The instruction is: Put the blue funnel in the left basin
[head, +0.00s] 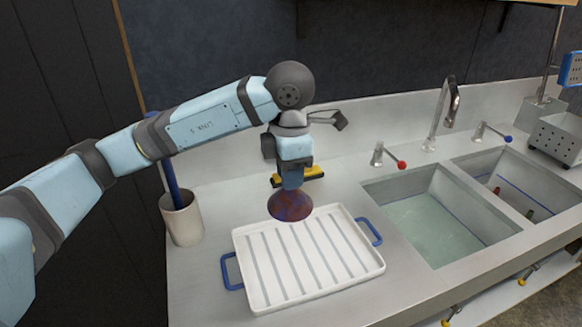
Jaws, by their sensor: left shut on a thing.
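My left gripper (292,176) points down, shut on the blue funnel (290,205), whose wide round part shows dark blue mottled with red below the fingers. The funnel is at the back edge of the white ribbed tray; I cannot tell whether it touches it. The gripper hides the funnel's upper part. The left basin (466,203) is to the right of the gripper, open at the top, with a pale greenish floor or shallow liquid. My right gripper is not in view.
The white tray (310,255) with blue handles lies on the counter. A cup (182,220) stands left. A faucet (444,105) and red-knobbed tap (385,157) stand behind the basins. The right basin (545,180) holds small reddish things.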

